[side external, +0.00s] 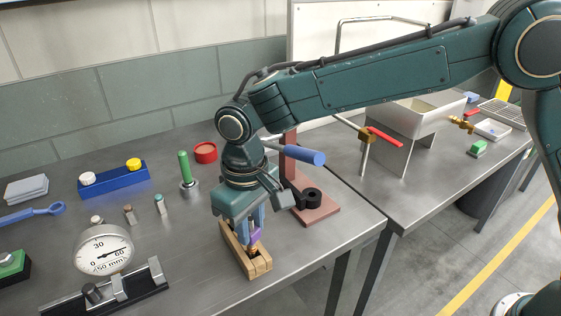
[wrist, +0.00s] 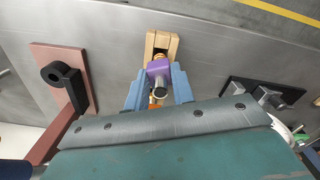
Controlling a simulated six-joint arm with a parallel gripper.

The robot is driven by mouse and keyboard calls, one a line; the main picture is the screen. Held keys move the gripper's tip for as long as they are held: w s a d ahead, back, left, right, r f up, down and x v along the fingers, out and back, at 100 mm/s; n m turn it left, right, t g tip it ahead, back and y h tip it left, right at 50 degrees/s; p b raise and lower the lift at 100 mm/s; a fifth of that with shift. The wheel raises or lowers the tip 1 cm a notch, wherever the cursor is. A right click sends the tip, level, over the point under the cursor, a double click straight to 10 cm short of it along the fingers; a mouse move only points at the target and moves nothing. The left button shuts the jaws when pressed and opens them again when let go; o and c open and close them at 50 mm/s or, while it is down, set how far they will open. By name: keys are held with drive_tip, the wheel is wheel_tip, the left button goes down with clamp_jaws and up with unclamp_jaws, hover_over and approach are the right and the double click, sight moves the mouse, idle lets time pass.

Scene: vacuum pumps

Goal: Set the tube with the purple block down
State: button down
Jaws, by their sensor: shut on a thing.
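The purple block (side external: 256,237) is between the fingers of my gripper (side external: 252,222), low over the wooden holder near the table's front edge. In the wrist view the purple block (wrist: 159,68) sits between the two blue fingers of my gripper (wrist: 159,84), with a metal tube end (wrist: 159,92) pointing at the camera. A brass-coloured part (side external: 253,248) shows just below the block, at the wooden holder (side external: 262,266). The holder also shows in the wrist view (wrist: 162,40). I cannot tell whether the tube rests in the holder or hangs just above it.
A press with a reddish base (side external: 318,215) and blue handle (side external: 313,156) stands close on the right. A dial gauge (side external: 104,249) and a black metal fixture (side external: 125,290) stand on the left. Small vials (side external: 161,204) and a green-handled tool (side external: 185,170) stand behind. Bare table lies around the holder.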

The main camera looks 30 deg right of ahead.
drive_tip(key=shift+f, duration=0.1)
drive_tip(key=c, duration=1.1)
unclamp_jaws()
wheel_tip(320, 180, up, 14)
drive_tip(key=shift+f, duration=0.1)
clamp_jaws()
idle(0.5)
drive_tip(key=shift+d, duration=0.1)
idle(0.8)
